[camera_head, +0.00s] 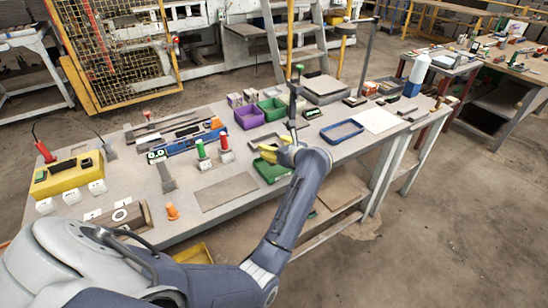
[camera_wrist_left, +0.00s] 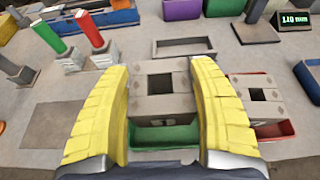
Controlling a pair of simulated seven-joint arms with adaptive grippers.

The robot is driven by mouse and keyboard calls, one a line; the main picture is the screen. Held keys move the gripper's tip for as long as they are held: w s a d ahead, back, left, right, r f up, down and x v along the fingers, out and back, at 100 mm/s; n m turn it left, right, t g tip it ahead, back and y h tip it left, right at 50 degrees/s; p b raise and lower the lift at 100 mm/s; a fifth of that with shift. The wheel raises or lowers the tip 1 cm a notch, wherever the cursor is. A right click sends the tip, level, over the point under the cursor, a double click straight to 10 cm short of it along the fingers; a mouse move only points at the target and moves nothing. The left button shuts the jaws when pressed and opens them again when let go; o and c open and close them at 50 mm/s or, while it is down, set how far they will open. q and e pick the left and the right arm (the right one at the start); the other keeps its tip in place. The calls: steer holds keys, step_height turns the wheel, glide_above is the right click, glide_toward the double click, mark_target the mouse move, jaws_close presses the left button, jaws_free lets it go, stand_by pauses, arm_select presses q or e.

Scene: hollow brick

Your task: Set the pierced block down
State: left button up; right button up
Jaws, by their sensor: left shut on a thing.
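The pierced block (camera_wrist_left: 165,105) is a grey brick with a square dark hole through it, seen from above in the left wrist view. My left gripper (camera_head: 268,150) is shut on it, one yellow finger on each side; these fingers also show in the left wrist view (camera_wrist_left: 163,88). A green tray (camera_wrist_left: 165,137) shows just below the block in that view, and I cannot tell the height between them. A similar pierced block (camera_wrist_left: 262,108) lies to the right at a red tray (camera_wrist_left: 275,131). In the head view the held block is mostly hidden. My right gripper is not in view.
A shallow grey frame (camera_wrist_left: 183,47) lies just beyond the held block. Red and green posts (camera_wrist_left: 90,32) stand to the left. A purple bin (camera_head: 249,116) and a blue-rimmed tray (camera_head: 341,131) flank the arm. A flat grey plate (camera_head: 226,192) lies near the front edge.

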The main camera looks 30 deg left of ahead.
arm_select(q)
steer(key=shift+f, duration=2.4)
steer(key=shift+f, duration=0.15)
steer(key=o, duration=1.4)
